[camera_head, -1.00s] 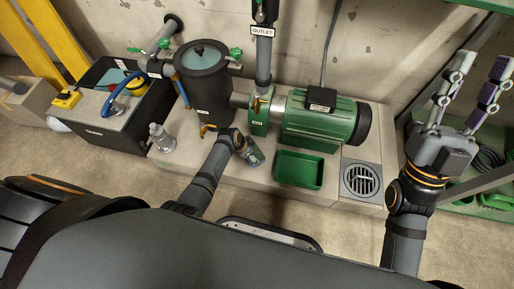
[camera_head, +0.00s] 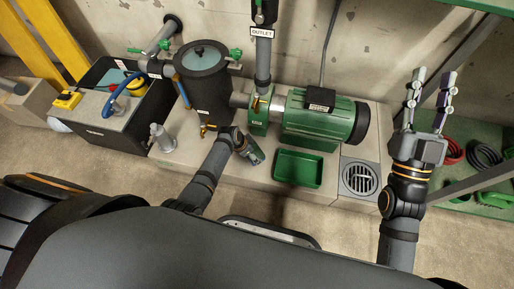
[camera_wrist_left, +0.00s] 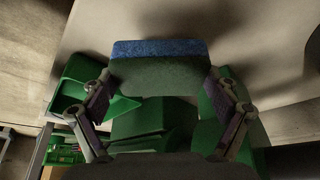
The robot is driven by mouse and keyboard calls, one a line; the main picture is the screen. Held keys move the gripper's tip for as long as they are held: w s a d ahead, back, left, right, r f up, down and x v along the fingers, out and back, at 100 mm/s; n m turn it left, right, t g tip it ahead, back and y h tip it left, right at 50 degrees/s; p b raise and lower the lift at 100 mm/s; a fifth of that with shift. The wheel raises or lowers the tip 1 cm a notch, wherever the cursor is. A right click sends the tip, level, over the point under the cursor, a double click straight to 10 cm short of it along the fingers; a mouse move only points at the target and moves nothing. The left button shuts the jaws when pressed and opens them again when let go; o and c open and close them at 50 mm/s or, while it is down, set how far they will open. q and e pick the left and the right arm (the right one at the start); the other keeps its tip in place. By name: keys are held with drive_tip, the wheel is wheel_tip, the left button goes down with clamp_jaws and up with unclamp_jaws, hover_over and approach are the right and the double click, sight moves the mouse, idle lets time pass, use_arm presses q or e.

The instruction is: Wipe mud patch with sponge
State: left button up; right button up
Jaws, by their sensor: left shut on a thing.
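The sponge (camera_wrist_left: 160,70), with a blue layer and a dark green layer, is between the fingers of my left gripper (camera_wrist_left: 163,100) in the left wrist view. The fingers grip it at its two sides. In the head view my left gripper (camera_head: 250,150) is over the concrete plinth in front of the green pump, and I cannot make out the sponge there. My right gripper (camera_head: 433,85) is raised at the right, with its fingers apart and nothing between them. I cannot make out a mud patch for sure; dark areas in the wrist view could be shadows.
A green tray (camera_head: 298,168) and a drain grate (camera_head: 360,178) are on the plinth (camera_head: 225,185). The green pump (camera_head: 325,122) and dark tank (camera_head: 205,85) stand behind. A bottle (camera_head: 161,138) stands left. A black bin (camera_head: 105,128) is further left. Hoses (camera_head: 485,155) lie right.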

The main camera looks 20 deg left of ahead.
use_arm(q)
drive_tip(key=shift+r, duration=0.25)
drive_tip(key=shift+r+p, duration=0.3)
drive_tip(key=shift+p, duration=0.25)
drive_tip(key=shift+r, duration=0.25)
drive_tip(key=shift+r+p, duration=0.25)
drive_tip(key=shift+p, duration=0.3)
use_arm(e)
drive_tip(key=shift+w+f+m+g+h, duration=0.65)
drive_tip(key=shift+f+g, duration=3.95)
drive_tip(key=shift+f, duration=4.75)
use_arm(q)
drive_tip(key=shift+r, duration=0.15)
drive_tip(key=shift+r+p, duration=0.3)
drive_tip(key=shift+p, duration=0.2)
drive_tip(key=shift+r, duration=0.3)
drive_tip(key=shift+r+p, duration=0.1)
drive_tip(key=shift+p, duration=0.3)
use_arm(e)
drive_tip(key=s+f+g, duration=0.4)
drive_tip(key=s+f, duration=0.1)
drive_tip(key=f, duration=0.3)
drive_tip(key=s+a+f+g, duration=0.1)
drive_tip(key=s+f+g, duration=0.3)
drive_tip(key=f, duration=0.4)
drive_tip(key=shift+s+a+f+g, duration=0.15)
drive_tip(key=shift+s+g, duration=0.15)
drive_tip(key=shift+s, duration=0.4)
